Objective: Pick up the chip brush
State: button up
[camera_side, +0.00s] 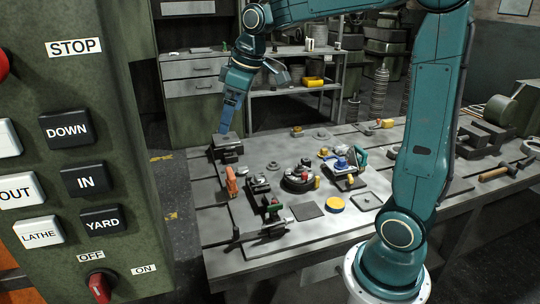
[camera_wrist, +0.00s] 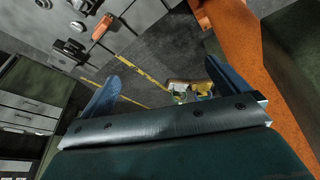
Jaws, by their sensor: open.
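I cannot pick out the chip brush with certainty. An orange-handled tool (camera_side: 231,182) lies near the left part of the bench, and an orange-handled item also shows at the top of the wrist view (camera_wrist: 102,27); whether it is the brush is too small to tell. My gripper (camera_side: 236,118) hangs at the bench's far left edge, above and behind the orange tool. In the wrist view its two blue fingers (camera_wrist: 161,70) are wide apart with nothing held between them.
The bench (camera_side: 240,273) holds a round dark fixture (camera_side: 299,182), a vise-like tool (camera_side: 265,232), a yellow disc (camera_side: 335,204) and a hammer (camera_side: 495,172). A dark block (camera_side: 227,150) stands close below my gripper. A large control panel (camera_side: 130,190) fills the left foreground.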

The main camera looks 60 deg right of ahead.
jog(key=w+d+f+n, duration=0.1)
jog(key=w+d+f, duration=0.35)
jog(key=w, duration=0.25)
jog(key=n+g+y, duration=0.2)
jog(key=n, duration=0.2)
send_near(232, 172)
jog(key=shift+s+a+f, duration=0.2)
jog(key=shift+f, duration=0.1)
jog(key=x, duration=0.7)
jog(key=shift+w, duration=0.15)
jog(key=shift+w+f, duration=0.15)
jog(key=shift+f, duration=0.45)
jog(key=shift+a, duration=0.1)
jog(key=shift+x, duration=2.55)
